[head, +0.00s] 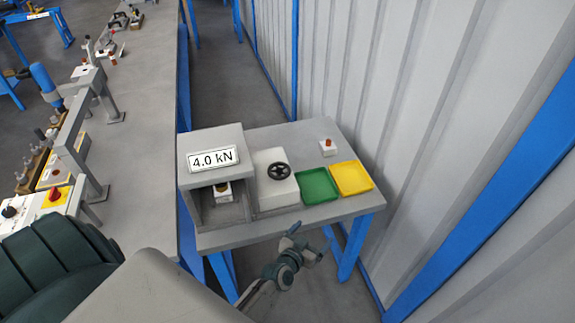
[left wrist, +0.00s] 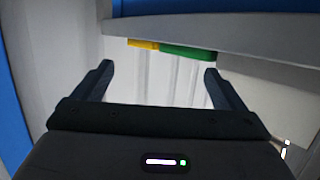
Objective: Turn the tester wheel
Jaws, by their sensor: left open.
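The tester wheel (head: 279,171) is a small black spoked handwheel on top of a white box (head: 276,191) on the small grey table. Left of it stands the grey tester housing (head: 210,140) with a sign reading 4.0 kN (head: 212,158). A small white block with a dark top (head: 221,190) sits in the housing's opening. My left gripper (head: 309,240) is in front of the table's front edge, apart from the wheel. In the left wrist view its two fingers (left wrist: 158,80) are spread with nothing between them. The wheel is not visible there. My right gripper is not in view.
A green tray (head: 319,186) and a yellow tray (head: 351,178) lie right of the white box. A small white block with a red-brown top (head: 327,147) stands behind them. The corrugated wall (head: 420,120) is close on the right. A long bench (head: 145,130) runs along the left.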

